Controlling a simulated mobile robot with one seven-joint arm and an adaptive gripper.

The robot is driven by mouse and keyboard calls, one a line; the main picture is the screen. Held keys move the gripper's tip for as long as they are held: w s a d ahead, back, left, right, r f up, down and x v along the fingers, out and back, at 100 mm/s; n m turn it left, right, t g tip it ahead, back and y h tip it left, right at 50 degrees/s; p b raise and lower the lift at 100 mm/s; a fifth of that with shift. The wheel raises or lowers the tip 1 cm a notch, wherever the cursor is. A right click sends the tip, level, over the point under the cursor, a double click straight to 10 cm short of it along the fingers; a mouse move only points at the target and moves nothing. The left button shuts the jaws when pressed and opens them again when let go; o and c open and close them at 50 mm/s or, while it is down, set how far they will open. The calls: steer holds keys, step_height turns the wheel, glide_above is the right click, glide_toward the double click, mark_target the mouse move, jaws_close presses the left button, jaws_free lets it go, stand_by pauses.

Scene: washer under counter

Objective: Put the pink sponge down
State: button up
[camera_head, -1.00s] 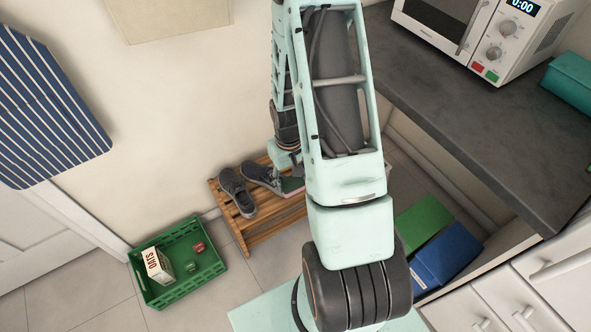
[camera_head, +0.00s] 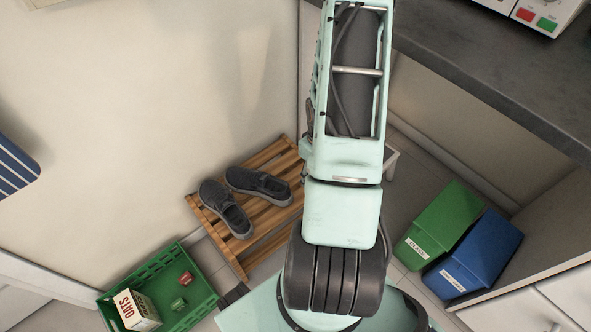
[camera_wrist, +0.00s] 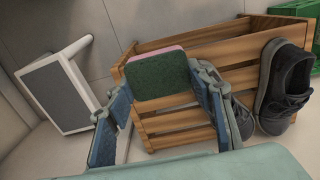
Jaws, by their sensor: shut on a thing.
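The pink sponge (camera_wrist: 159,78) is in the wrist view, its dark green scouring face towards the camera and a thin pink edge along the top. My gripper (camera_wrist: 160,72) is shut on it, one finger at each side. The sponge appears in front of the slatted wooden rack (camera_wrist: 180,128) in that view; I cannot tell whether it touches the rack. In the head view my arm hides both gripper and sponge.
Dark shoes (camera_head: 226,207) stand on the rack's left part. A green crate (camera_head: 172,310) with an oats box is at lower left. Green (camera_head: 443,222) and blue (camera_head: 473,258) bins stand right, under the counter. A grey-topped white stool (camera_wrist: 57,97) is left in the wrist view.

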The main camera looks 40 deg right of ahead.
steer(key=w+d+f+b, duration=0.2)
steer(key=w+f+b, duration=0.15)
steer(key=w, duration=0.55)
steer(key=b, duration=0.1)
glide_above(299, 171)
steer(key=f, duration=0.6)
steer(key=shift+s+a, duration=0.1)
steer(key=shift+s, duration=0.15)
steer(key=shift+w+f, duration=0.15)
steer(key=shift+w, duration=0.05)
steer(key=shift+f+b, duration=0.9)
steer(key=shift+f, duration=0.6)
steer(key=shift+f, duration=0.2)
steer(key=o, duration=1.1)
steer(key=shift+r, duration=0.15)
step_height(299, 171, up, 12)
steer(key=p, duration=0.4)
